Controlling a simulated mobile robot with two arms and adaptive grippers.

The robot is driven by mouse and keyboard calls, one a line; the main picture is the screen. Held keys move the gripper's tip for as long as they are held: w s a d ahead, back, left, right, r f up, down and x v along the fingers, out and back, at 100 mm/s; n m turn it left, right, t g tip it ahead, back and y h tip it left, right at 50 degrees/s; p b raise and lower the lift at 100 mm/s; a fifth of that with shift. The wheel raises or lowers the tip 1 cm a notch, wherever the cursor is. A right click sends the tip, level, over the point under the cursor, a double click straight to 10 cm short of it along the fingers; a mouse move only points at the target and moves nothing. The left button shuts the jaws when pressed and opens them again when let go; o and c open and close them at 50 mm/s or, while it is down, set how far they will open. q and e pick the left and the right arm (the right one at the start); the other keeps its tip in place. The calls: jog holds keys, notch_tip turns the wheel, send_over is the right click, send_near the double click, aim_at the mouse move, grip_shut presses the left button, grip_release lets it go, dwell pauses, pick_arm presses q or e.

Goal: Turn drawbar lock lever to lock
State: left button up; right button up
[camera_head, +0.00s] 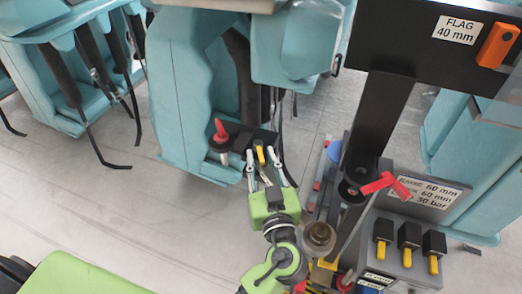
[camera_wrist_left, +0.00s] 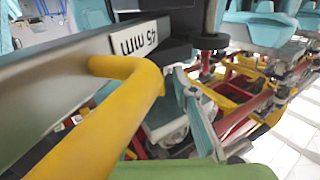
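My left gripper (camera_head: 262,164) reaches up from the bottom middle in the head view. Its two pale fingers are spread apart. A small yellow handle (camera_head: 260,154) on a dark block shows between the fingertips; I cannot tell whether they touch it. Green gripper housing (camera_wrist_left: 195,171) shows at the bottom there. My right gripper is not in view.
A red knob (camera_head: 220,131) stands just left of the yellow handle. A red lever (camera_head: 385,185) sits on the dark post at the right. Black-and-yellow switches (camera_head: 409,240) stand on a grey box.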

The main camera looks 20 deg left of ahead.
pick_arm(q)
jog(key=shift+w+a, duration=0.2)
jog(key=shift+w, duration=0.2)
grip_shut()
